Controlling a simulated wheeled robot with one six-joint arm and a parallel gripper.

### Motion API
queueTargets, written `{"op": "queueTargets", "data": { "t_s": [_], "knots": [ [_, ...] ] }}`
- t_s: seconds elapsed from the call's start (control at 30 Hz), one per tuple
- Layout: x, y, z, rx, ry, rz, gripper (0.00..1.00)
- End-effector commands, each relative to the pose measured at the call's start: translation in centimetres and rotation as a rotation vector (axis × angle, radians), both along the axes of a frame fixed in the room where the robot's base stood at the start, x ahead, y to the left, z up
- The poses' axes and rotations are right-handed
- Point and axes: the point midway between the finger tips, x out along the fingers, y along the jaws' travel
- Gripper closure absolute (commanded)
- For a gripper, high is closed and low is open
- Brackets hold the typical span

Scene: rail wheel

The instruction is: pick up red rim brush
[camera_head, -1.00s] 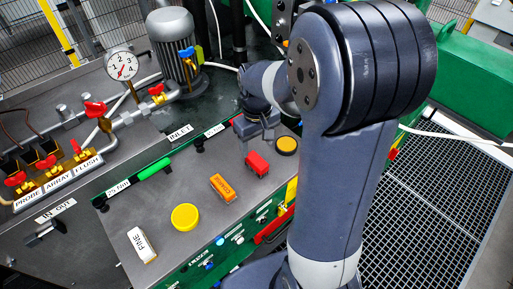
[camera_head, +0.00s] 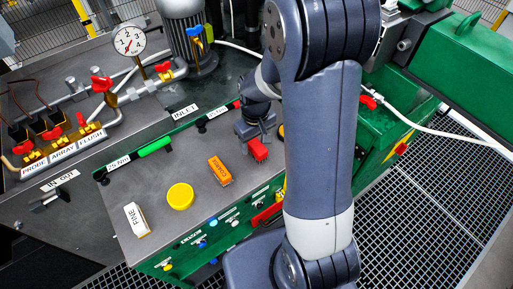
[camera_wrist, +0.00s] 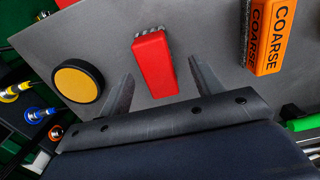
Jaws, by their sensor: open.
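The red rim brush (camera_head: 258,149) is a small red block lying on the grey panel top. In the wrist view the brush (camera_wrist: 155,64) has grey bristles at its far end. My gripper (camera_wrist: 160,82) is open, with one finger on each side of the brush's near part in that view. I see no contact, and the height of the fingers above the panel is hard to tell. In the head view my gripper (camera_head: 258,134) is just behind the brush, partly hidden by my arm.
An orange COARSE block (camera_head: 219,171) lies left of the brush, and a yellow disc (camera_head: 180,196) and white FINE block (camera_head: 137,220) lie further left. A dark-rimmed yellow disc (camera_wrist: 78,81) is on the brush's other side. A green bar (camera_head: 155,147) lies at the panel's back edge.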

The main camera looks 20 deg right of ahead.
Motion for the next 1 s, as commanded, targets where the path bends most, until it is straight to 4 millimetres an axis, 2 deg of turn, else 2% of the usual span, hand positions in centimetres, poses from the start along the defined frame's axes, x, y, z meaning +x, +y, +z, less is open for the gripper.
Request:
{"op": "queueTargets", "data": {
  "t_s": [0.1, 0.2, 0.53, 1.0],
  "knots": [
    [-0.2, -0.3, -1.7, 0.000, 0.005, -0.001, 0.38],
    [-0.2, -0.3, -2.6, 0.000, 0.003, 0.000, 0.38],
    [-0.1, -0.3, -3.1, 0.000, -0.001, 0.000, 0.39],
    [-0.1, -0.3, -3.1, 0.000, 0.000, 0.000, 0.77]
  ]
}}
